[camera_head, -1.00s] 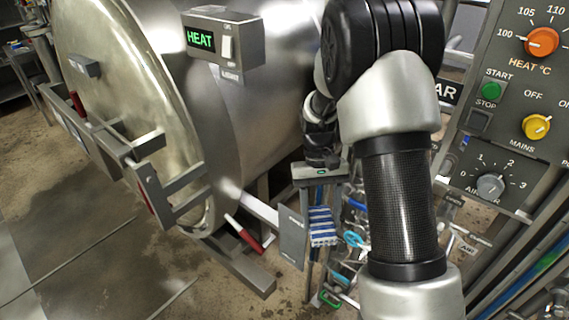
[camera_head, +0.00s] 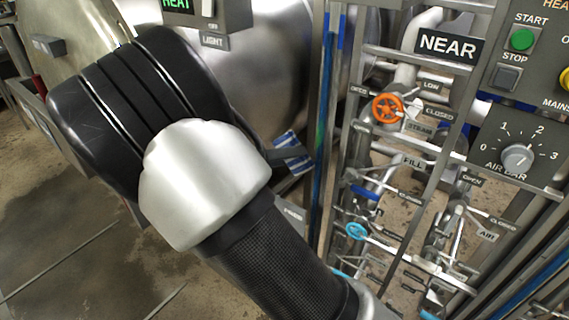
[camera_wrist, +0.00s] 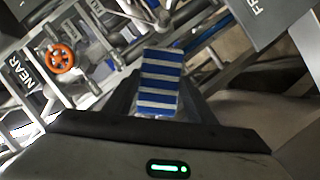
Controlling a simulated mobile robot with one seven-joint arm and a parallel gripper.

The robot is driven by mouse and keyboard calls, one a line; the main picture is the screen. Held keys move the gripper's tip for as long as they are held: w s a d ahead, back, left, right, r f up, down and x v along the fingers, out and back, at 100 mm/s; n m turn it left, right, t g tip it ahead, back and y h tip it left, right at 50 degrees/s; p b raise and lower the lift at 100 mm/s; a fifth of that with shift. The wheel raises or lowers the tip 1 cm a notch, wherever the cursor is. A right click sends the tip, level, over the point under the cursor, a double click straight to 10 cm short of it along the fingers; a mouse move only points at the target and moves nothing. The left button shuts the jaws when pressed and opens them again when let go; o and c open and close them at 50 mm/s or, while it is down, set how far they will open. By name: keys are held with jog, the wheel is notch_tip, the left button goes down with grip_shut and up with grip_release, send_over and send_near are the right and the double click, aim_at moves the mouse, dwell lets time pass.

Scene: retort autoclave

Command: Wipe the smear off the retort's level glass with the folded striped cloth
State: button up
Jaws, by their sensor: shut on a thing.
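The folded blue-and-white striped cloth (camera_head: 292,152) shows past the edge of my arm in the head view. In the wrist view the cloth (camera_wrist: 160,82) stands out between the fingers of my gripper (camera_wrist: 160,104), which is shut on it. My arm hides most of the gripper in the head view. A tall narrow upright with a blue and green strip (camera_head: 322,125) stands just right of the cloth; it may be the level glass, but I cannot be sure. I cannot make out a smear. Contact between cloth and upright cannot be told.
The steel retort (camera_head: 270,75) is behind my arm. Right of the upright is a pipe rack with an orange handwheel (camera_head: 387,108), a light-blue handwheel (camera_head: 356,231) and valve labels. The NEAR sign (camera_head: 448,44) and control panel (camera_head: 520,110) stand farther right.

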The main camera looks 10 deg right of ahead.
jog(key=shift+w+d+p, duration=0.8)
jog(key=shift+w+d, duration=1.2)
jog(key=shift+w, duration=0.2)
jog(key=shift+w+d+b, duration=0.55)
jog(key=shift+w+d, duration=0.1)
jog(key=shift+d, duration=0.05)
jog(key=shift+s+d, duration=0.1)
jog(key=shift+s+d+f+b, duration=0.1)
jog(key=shift+s+d+b, duration=0.35)
jog(key=shift+s+b, duration=0.15)
jog(key=shift+s+d+b, duration=0.6)
jog(key=shift+s+d, duration=0.2)
jog(key=shift+w+d+b, duration=0.1)
jog(key=shift+b, duration=0.35)
